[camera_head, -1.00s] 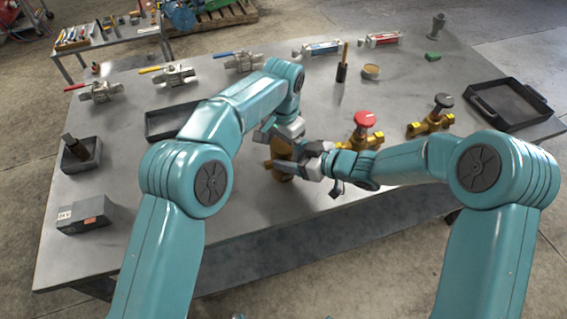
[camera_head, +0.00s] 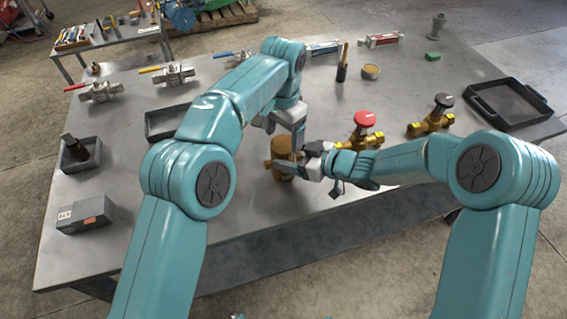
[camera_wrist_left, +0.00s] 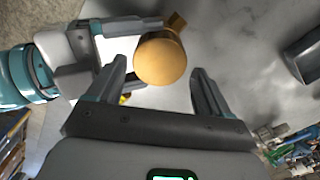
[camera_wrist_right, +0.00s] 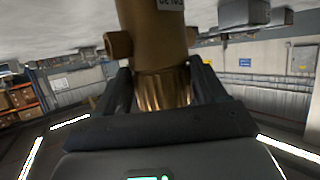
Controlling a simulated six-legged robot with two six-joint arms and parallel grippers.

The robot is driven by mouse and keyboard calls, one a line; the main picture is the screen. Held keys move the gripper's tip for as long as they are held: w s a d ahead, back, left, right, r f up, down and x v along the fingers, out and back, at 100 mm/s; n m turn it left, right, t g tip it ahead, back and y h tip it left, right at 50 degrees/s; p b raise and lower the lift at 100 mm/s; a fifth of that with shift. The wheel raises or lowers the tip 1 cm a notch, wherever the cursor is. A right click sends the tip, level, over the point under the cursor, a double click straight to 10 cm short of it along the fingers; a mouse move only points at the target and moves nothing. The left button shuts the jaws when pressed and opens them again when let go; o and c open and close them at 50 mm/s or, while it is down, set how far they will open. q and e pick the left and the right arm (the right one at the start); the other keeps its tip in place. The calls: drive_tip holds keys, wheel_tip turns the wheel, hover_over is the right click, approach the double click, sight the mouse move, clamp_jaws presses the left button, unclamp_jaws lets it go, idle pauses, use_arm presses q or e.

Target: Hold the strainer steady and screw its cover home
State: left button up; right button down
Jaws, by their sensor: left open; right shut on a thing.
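The brass strainer (camera_head: 281,146) stands near the middle of the table. My right gripper (camera_head: 294,167) is shut on it from the right. My left gripper (camera_head: 286,134) is open above the strainer, fingers pointing down. In the left wrist view the round brass top (camera_wrist_left: 160,59) appears between and beyond its open fingers (camera_wrist_left: 160,78). How far the cover is seated cannot be seen.
A red-knobbed valve (camera_head: 362,129) and a black-knobbed valve (camera_head: 432,122) stand to the right. An empty black tray (camera_head: 508,101) is at far right. A shallow dark tray (camera_head: 165,124) lies behind my left arm. A grey box (camera_head: 84,216) sits at front left.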

use_arm(q)
drive_tip(key=n, duration=0.3)
drive_tip(key=shift+s+n, duration=0.1)
drive_tip(key=shift+n, duration=0.3)
drive_tip(key=n, duration=0.4)
drive_tip(key=shift+a+n, duration=0.1)
drive_tip(key=shift+n, duration=0.3)
drive_tip(key=n, duration=0.2)
drive_tip(key=shift+r+n, duration=0.15)
drive_tip(key=shift+n, duration=0.25)
drive_tip(key=n, duration=0.5)
drive_tip(key=shift+a+r, duration=0.15)
drive_tip(key=shift+r, duration=0.1)
drive_tip(key=n, duration=0.5)
drive_tip(key=shift+r, duration=0.25)
drive_tip(key=n, duration=0.5)
drive_tip(key=shift+r+n, duration=0.25)
drive_tip(key=shift+n, duration=0.05)
drive_tip(key=n, duration=0.4)
drive_tip(key=shift+r, duration=0.3)
drive_tip(key=n, duration=0.3)
drive_tip(key=shift+r, duration=0.25)
drive_tip(key=shift+r+n, duration=0.1)
drive_tip(key=shift+n, duration=0.3)
drive_tip(key=shift+d+r, duration=0.2)
drive_tip(key=shift+f, duration=0.1)
